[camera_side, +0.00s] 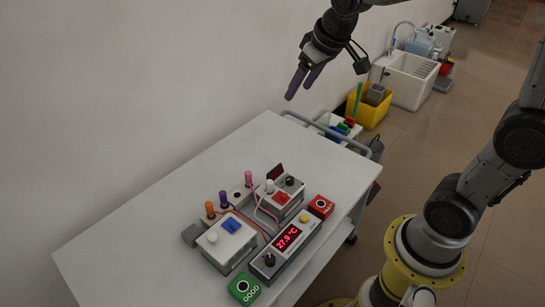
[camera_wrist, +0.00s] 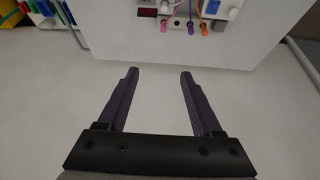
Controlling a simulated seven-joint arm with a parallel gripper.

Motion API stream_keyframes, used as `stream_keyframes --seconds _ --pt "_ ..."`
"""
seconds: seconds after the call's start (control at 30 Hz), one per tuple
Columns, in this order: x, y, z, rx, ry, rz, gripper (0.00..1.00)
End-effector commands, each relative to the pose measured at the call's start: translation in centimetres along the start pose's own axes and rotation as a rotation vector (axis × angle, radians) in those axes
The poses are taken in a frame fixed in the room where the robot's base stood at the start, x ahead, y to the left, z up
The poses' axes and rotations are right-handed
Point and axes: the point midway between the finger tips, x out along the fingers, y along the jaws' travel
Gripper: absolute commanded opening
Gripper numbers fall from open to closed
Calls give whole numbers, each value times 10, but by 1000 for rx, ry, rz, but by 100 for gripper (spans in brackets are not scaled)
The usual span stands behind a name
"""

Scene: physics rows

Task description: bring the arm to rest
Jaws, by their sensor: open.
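My gripper (camera_side: 302,84) is raised well above the far end of the white cart top, apart from everything on it. Its two dark purple fingers are spread with nothing between them, as the wrist view (camera_wrist: 156,76) also shows. The cart (camera_side: 130,222) stands against the wall. On it are a display box (camera_side: 287,240) reading 27.9 °C, a grey box with a blue knob (camera_side: 230,227) and a box with a red button (camera_side: 281,197). Coloured plugs with cables (camera_wrist: 190,27) show at the top of the wrist view.
A green block (camera_side: 244,289) and a red block (camera_side: 321,207) sit at the display box's ends. A tray with coloured pieces (camera_side: 343,127), a yellow bucket (camera_side: 369,108) and a white sink (camera_side: 408,78) stand beyond the cart. The cart's far left surface is clear.

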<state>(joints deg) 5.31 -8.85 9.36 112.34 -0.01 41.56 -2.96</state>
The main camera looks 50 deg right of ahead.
Motion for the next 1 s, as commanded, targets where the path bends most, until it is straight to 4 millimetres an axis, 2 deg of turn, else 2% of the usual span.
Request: stream_keyframes --seconds 0.03,0.1,0.2,0.3,0.43,0.5,0.6,0.7,1.0 --pt "-22 -6 12 -10 32 -5 67" --pt "-45 -11 30 -20 66 -10 67" --pt "-73 -18 62 -33 106 -20 67" --pt "-91 -23 97 -42 136 -30 67" --pt "-99 -26 142 -47 146 -39 67" --pt "-97 -26 165 -46 132 -42 67" --pt "-87 -26 187 -40 81 -41 67" --pt "-82 -25 196 -35 49 -41 67" --pt "-82 -25 196 -35 49 -41 67"
